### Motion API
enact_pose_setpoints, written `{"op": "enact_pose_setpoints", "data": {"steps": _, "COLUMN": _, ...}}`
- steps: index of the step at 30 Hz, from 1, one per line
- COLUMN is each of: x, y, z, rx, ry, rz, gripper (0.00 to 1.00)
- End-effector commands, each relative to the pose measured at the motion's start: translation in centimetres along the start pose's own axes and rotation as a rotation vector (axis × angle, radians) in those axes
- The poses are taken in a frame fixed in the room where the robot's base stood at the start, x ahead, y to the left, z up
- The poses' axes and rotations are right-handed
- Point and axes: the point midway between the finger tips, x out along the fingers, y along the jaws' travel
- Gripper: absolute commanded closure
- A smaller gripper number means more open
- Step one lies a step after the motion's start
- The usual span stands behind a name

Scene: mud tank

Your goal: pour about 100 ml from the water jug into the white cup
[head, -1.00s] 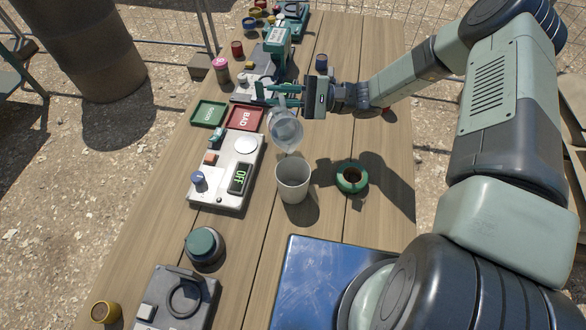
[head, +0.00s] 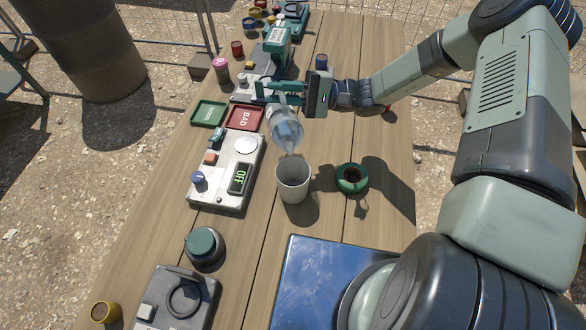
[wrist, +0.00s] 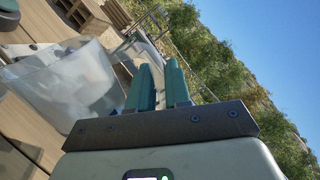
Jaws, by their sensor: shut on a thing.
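The clear water jug (head: 285,129) is tilted with its mouth low, over the far rim of the white cup (head: 292,182). My gripper (head: 284,97) is shut on the jug and holds it above the table. The jug's spout is close to the cup's opening; I cannot tell whether water is running out. The cup stands upright on the table, and its inner bottom is hard to see. In the wrist view the jug (wrist: 70,85) shows at the left of my gripper's green fingers (wrist: 160,85).
A grey device with an OFF display (head: 239,179) stands left of the cup. Red BAD (head: 244,117) and green GOOD (head: 208,113) trays lie behind. A blue plate (head: 310,270) is in front.

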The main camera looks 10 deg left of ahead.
Motion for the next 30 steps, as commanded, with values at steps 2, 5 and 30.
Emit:
{"op": "enact_pose_setpoints", "data": {"steps": 2, "x": 0.02, "y": -0.09, "z": 0.09, "rx": -0.005, "ry": -0.002, "rz": -0.001, "gripper": 1.00}}
{"op": "enact_pose_setpoints", "data": {"steps": 5, "x": 0.02, "y": -0.11, "z": 0.14, "rx": -0.009, "ry": -0.003, "rz": -0.001, "gripper": 1.00}}
{"op": "enact_pose_setpoints", "data": {"steps": 30, "x": 0.06, "y": -0.30, "z": 0.65, "rx": -0.052, "ry": -0.011, "rz": -0.001, "gripper": 1.00}}
